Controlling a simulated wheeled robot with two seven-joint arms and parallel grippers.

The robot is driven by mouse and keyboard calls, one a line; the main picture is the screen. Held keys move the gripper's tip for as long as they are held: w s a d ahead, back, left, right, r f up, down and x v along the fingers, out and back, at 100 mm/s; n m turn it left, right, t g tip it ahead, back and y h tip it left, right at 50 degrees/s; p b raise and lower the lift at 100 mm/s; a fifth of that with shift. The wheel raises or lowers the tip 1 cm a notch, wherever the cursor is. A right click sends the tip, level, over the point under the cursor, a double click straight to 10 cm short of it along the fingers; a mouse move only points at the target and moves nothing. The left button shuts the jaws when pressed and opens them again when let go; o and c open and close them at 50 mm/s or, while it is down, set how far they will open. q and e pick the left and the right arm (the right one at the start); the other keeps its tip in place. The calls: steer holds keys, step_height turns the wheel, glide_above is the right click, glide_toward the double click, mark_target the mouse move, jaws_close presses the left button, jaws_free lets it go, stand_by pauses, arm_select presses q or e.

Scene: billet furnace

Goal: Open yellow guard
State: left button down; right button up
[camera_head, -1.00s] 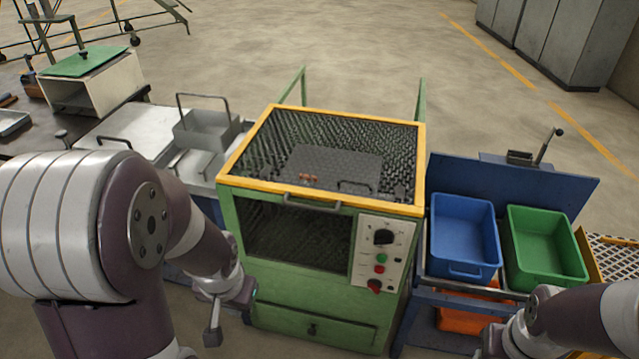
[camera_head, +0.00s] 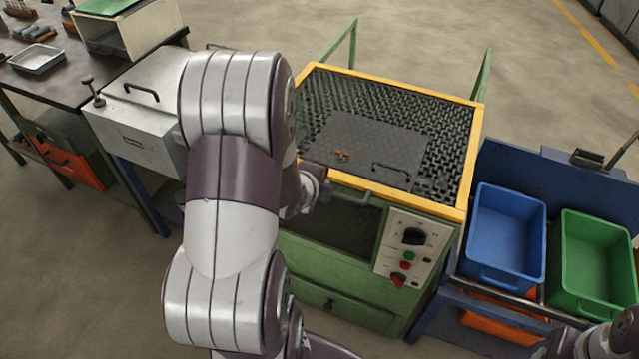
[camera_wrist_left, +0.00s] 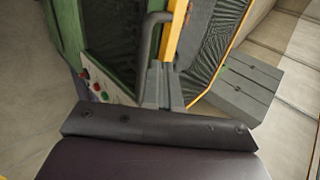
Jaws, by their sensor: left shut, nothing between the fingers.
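The yellow guard (camera_head: 395,85) lies flat and closed over the top of the green furnace, a yellow frame around dark mesh. Its grey bar handle (camera_head: 352,199) sticks out from the front edge; in the left wrist view the handle (camera_wrist_left: 150,32) runs beside the yellow frame (camera_wrist_left: 174,35). My left gripper (camera_head: 322,188) is at the left end of the handle. Its shut, empty fingers (camera_wrist_left: 162,82) show close to the handle in the wrist view; I cannot tell if they touch it. My right gripper (camera_head: 560,350) is only partly in view at the bottom right, its fingers hidden.
The furnace front holds a control panel (camera_head: 412,248) with a knob and coloured buttons. A blue bin (camera_head: 507,235) and a green bin (camera_head: 592,258) stand to the right. A white box (camera_head: 140,110) with a handle stands to the left. My left arm covers part of the furnace.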

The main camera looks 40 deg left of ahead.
mark_target(332, 181)
arm_select(q)
steer(key=x, duration=0.4)
steer(key=shift+w+f, duration=0.15)
steer(key=shift+w+a+f, duration=0.1)
steer(key=shift+w+f, duration=0.25)
steer(key=shift+w, duration=0.05)
arm_select(e)
steer(key=shift+w, duration=0.1)
steer(key=shift+f, duration=0.1)
